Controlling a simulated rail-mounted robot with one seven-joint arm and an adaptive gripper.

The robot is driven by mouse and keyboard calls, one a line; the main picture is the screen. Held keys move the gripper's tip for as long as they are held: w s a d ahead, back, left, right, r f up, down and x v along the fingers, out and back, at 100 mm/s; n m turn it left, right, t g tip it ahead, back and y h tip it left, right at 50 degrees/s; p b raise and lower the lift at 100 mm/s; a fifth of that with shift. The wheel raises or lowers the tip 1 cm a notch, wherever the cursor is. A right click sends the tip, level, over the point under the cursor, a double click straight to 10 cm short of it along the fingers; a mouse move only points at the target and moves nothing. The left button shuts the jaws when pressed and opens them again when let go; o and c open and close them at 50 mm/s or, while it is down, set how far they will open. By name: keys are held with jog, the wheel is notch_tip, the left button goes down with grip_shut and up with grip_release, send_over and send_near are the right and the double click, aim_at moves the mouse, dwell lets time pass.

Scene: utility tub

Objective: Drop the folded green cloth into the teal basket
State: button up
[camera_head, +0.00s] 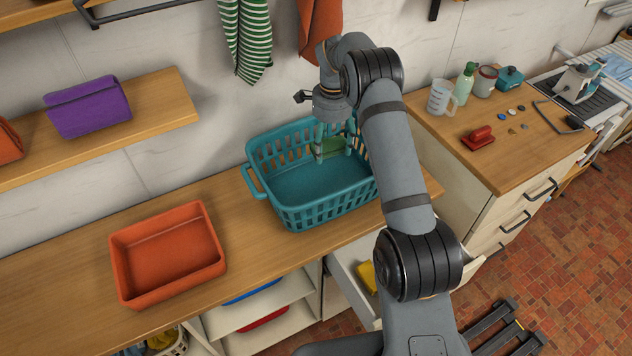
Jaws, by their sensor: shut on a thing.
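The teal basket (318,214) stands upright on the wooden counter in the middle of the head view. Its slatted walls show, and the visible part of its floor is bare. My gripper (334,156) points down over the far right part of the basket. It is shut on the folded green cloth (326,147), which shows as a small green patch between the fingers. The fingertips appear at about the height of the basket's rim or just inside it; the exact height is hard to tell. My arm hides the basket's right end and part of the cloth.
An orange tub (168,254) stands on the counter left of the basket. A purple folded cloth (88,106) lies on the wall shelf. A striped towel (246,38) hangs behind the basket. A mug (439,97) and bottle stand on the right counter. A drawer below is open.

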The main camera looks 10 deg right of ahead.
jog(key=shift+f, duration=0.15)
jog(key=o, duration=1.1)
notch_tip(320, 180, up, 12)
dwell(0.5)
